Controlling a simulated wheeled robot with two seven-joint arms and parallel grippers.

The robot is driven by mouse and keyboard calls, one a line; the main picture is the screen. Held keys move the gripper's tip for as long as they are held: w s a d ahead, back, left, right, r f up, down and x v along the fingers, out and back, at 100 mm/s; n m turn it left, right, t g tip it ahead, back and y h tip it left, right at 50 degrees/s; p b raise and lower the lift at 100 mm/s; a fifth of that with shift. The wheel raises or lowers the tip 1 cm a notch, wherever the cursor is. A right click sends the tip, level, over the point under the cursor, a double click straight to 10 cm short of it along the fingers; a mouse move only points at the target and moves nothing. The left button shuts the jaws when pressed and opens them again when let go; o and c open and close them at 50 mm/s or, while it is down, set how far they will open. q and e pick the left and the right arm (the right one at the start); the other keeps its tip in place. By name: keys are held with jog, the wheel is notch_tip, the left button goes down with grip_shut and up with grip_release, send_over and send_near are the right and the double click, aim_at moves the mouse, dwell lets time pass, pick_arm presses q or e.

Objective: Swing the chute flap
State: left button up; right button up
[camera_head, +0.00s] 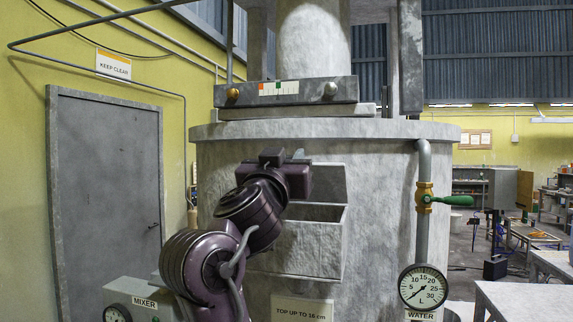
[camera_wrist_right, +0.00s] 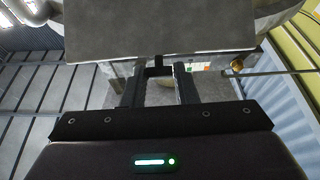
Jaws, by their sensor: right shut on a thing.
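The chute (camera_head: 310,245) is a grey box on the front of the big grey vessel, with its mouth facing up. Its flap (camera_head: 328,183) is a grey plate above the mouth, raised and partly hidden behind my right gripper (camera_head: 299,158). In the right wrist view the flap (camera_wrist_right: 160,28) is a broad grey plate across the top. There my right gripper (camera_wrist_right: 158,74) has its two dark fingers at the plate's edge, closed about a small dark tab on it. The exact contact is hard to see. My left gripper is in neither view.
A pipe with a green-handled valve (camera_head: 447,200) and a round water gauge (camera_head: 422,287) stands right of the chute. A mixer box (camera_head: 140,293) is at the lower left. A grey table (camera_head: 525,300) is at the lower right. A grey door (camera_head: 105,180) is at the left.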

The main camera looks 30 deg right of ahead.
jog(key=shift+w+d+r, duration=0.5)
jog(key=shift+d+r, duration=0.1)
jog(key=shift+r, duration=0.25)
jog(key=shift+w+d+r, duration=0.45)
jog(key=shift+d+r, duration=0.1)
jog(key=shift+r, duration=0.4)
jog(key=shift+w+d+r, duration=0.35)
jog(key=shift+d+r, duration=0.05)
jog(key=shift+d, duration=0.05)
jog(key=shift+r+x, duration=0.15)
jog(key=shift+x, duration=0.8)
jog(key=shift+r+x, duration=0.15)
jog(key=shift+x, duration=0.8)
jog(key=shift+a, duration=0.1)
